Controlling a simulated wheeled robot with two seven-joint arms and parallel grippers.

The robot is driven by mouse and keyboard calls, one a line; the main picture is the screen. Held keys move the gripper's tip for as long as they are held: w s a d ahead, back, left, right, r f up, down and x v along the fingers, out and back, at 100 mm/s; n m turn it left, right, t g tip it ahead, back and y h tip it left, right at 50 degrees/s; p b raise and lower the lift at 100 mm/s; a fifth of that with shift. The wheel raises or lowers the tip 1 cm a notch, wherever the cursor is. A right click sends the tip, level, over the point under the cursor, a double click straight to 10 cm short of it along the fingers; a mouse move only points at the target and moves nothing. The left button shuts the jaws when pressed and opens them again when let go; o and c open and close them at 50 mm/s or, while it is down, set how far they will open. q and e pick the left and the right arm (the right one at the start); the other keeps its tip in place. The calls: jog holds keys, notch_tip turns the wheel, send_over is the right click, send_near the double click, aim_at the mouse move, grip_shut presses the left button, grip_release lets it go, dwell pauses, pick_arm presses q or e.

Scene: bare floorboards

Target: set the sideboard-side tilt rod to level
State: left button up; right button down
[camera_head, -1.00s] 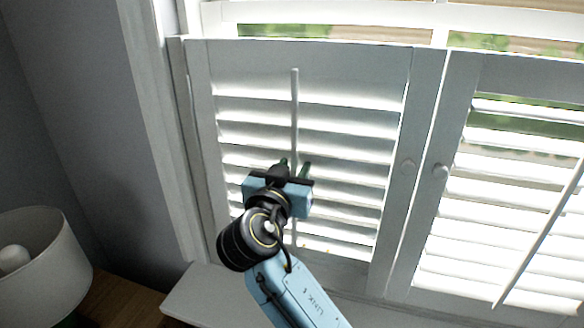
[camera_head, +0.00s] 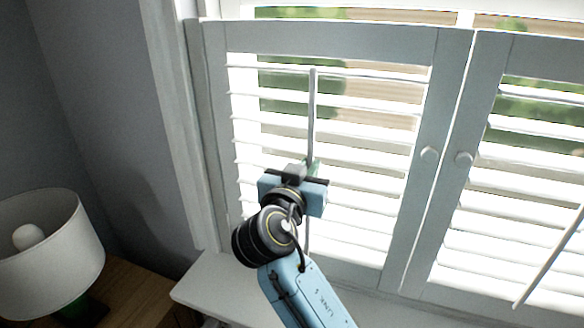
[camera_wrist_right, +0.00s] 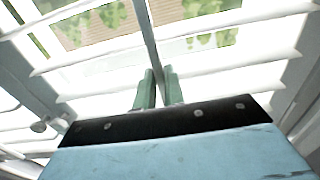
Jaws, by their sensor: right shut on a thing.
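The tilt rod (camera_head: 312,115) on the left shutter panel (camera_head: 330,48), the one nearer the lamp and wooden furniture, is a thin upright white rod. My right gripper (camera_head: 311,166) is shut on the rod at about its middle; in the right wrist view its green fingertips (camera_wrist_right: 158,88) close on both sides of the rod (camera_wrist_right: 149,35). The slats (camera_head: 365,133) of this panel are open, with greenery and brown ground showing between them. My left gripper is not in view.
A second shutter panel (camera_head: 490,100) with its own tilt rod (camera_head: 550,258) stands at right. A white sill (camera_head: 225,282) runs below. A lamp with a white shade (camera_head: 50,255) stands on wooden furniture (camera_head: 145,290) at lower left.

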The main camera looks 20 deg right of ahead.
jog(key=shift+f, duration=0.1)
jog(key=c, duration=1.5)
grip_release()
jog(key=shift+s+a, duration=0.1)
jog(key=b+v, duration=0.2)
jog(key=v, duration=1.1)
jog(key=shift+a+b, duration=0.1)
jog(key=shift+b, duration=0.3)
